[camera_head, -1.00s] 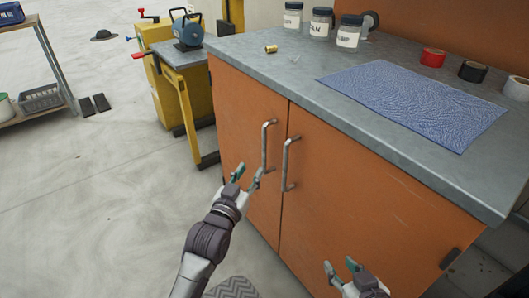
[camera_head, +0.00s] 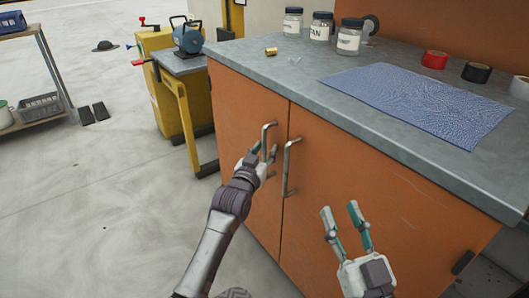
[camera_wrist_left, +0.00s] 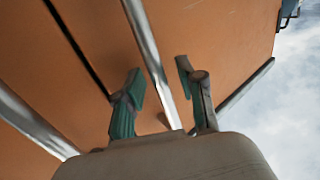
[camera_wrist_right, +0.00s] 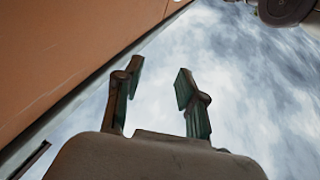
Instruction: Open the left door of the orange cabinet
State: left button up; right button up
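The orange cabinet has two closed doors. The left door (camera_head: 238,110) and the right door (camera_head: 370,205) each carry an upright metal bar handle beside the centre seam. My left gripper (camera_head: 262,151) is at the left door's handle (camera_head: 268,132). In the left wrist view its fingers (camera_wrist_left: 160,88) are open, with the left handle's bar (camera_wrist_left: 150,45) running between them; they do not look closed on it. The right door's handle (camera_head: 288,165) stands just to the right. My right gripper (camera_head: 342,219) is open and empty in front of the right door.
The grey countertop (camera_head: 290,80) holds a blue cloth (camera_head: 415,105), several jars and tape rolls. A yellow workbench (camera_head: 180,100) with a blue machine (camera_head: 187,38) stands left of the cabinet.

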pick_arm(q)
grip_shut()
dwell(0.4)
